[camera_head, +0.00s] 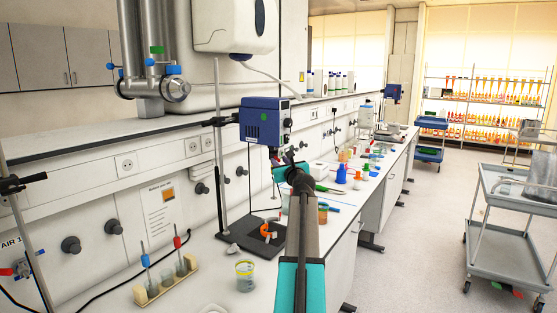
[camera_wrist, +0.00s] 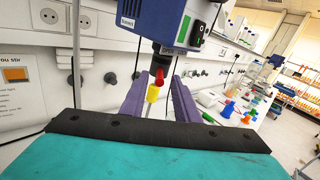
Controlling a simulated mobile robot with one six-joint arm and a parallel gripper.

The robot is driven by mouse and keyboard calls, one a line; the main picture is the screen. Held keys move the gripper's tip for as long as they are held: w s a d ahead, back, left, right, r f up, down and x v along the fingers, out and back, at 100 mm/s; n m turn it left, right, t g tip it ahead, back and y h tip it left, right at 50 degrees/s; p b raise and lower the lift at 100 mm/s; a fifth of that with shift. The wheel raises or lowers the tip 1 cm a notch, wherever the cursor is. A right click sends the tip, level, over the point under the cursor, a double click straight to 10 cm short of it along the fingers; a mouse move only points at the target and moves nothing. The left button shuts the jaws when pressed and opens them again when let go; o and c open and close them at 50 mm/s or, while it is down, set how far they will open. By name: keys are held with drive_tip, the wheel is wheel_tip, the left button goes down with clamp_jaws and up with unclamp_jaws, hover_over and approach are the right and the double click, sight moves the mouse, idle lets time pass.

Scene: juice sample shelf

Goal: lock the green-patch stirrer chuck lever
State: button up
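The blue stirrer (camera_head: 264,122) with a green patch (camera_head: 263,116) is clamped to a stand above the bench. In the wrist view, the stirrer body (camera_wrist: 158,18) fills the top middle, its green patch (camera_wrist: 197,45) on the right side face. Below it hangs a dark chuck with a red and yellow lever (camera_wrist: 153,90), yellow end pointing down. My gripper (camera_wrist: 158,82) is open, its purple fingers either side of the lever, with visible gaps. Contact or depth cannot be told. In the head view my arm hides most of the chuck.
The stand's black base (camera_head: 252,240) holds an orange-and-white item. A beaker (camera_head: 245,276) and a tube rack (camera_head: 165,283) stand at the front left. Cups and bottles crowd the bench beyond my arm. A grey trolley (camera_head: 510,200) stands right; the floor between is clear.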

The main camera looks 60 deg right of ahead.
sight(276, 156)
drive_tip(key=shift+p+x, duration=0.3)
drive_tip(key=shift+x, duration=1.25)
clamp_jaws()
